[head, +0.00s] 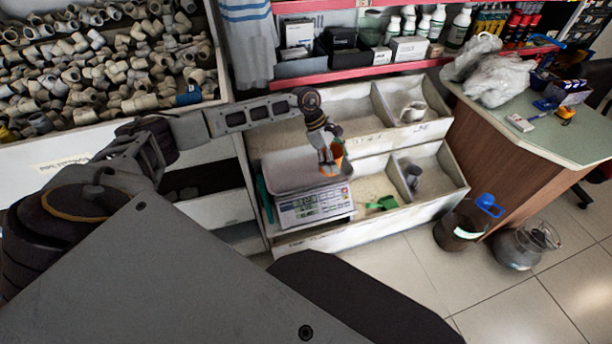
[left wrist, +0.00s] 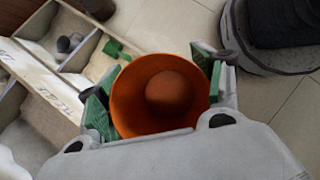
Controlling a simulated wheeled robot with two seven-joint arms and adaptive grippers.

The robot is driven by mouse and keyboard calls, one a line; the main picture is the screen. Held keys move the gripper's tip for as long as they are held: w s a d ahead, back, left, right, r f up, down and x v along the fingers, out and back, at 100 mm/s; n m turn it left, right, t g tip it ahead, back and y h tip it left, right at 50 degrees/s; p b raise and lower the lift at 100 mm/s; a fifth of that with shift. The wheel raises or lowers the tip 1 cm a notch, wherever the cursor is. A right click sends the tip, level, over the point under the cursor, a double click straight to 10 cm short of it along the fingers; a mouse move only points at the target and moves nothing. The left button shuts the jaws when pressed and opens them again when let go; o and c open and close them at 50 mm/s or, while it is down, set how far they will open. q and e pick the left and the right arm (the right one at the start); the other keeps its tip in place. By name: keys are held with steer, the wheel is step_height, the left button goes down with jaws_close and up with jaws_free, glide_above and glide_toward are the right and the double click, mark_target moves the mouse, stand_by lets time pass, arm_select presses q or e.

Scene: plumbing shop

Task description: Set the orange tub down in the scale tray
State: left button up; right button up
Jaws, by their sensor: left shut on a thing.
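The orange tub (head: 338,149) is held by my left gripper (head: 330,157), which is shut on it. In the left wrist view the tub (left wrist: 125,98) shows its open top between the two green-padded fingers, with a rounded shape inside. The scale (head: 315,207) stands in the bin unit, its display facing front. Its grey tray (head: 285,172) is below and left of the tub. In the head view the tub overlaps the tray's right part; I cannot tell whether it touches. My right gripper is not in view.
Bin compartments around the scale hold a green scoop (head: 383,203), a grey fitting (head: 412,177) and a pale fitting (head: 413,111). A red-edged shelf (head: 360,72) runs behind. A counter (head: 560,140) stands right, with a dark bucket (head: 458,228) on the floor before it.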

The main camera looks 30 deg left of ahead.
arm_select(q)
steer(key=shift+w+a+f+n+t+b, duration=0.3)
steer(key=shift+a+f+n+b, duration=0.15)
steer(key=shift+n+b, duration=0.15)
steer(key=shift+w+a+f+n+t+b, duration=0.25)
steer(key=shift+a+f+n+t+b, duration=0.15)
steer(key=shift+n, duration=0.2)
steer(key=a+n+b, duration=0.1)
steer(key=w+f+n+t+y+b, duration=0.1)
steer(key=shift+w+a+f+n+b, duration=0.2)
steer(key=shift+a+n+b, duration=0.1)
steer(key=shift+a+n, duration=0.1)
steer(key=w+a+f+n+t+y+b, duration=0.1)
steer(key=w+a+n+y+b, duration=0.1)
steer(key=a+n+b, duration=0.4)
steer(key=w+a+f+n+t+y+b, duration=0.1)
steer(key=w+a+f+n+y+b, duration=0.1)
steer(key=a+n+y+b, duration=0.3)
steer(key=shift+w+a+f+n+b, duration=0.15)
steer(key=shift+w+a+n+b, duration=0.45)
steer(key=shift+n, duration=1.4)
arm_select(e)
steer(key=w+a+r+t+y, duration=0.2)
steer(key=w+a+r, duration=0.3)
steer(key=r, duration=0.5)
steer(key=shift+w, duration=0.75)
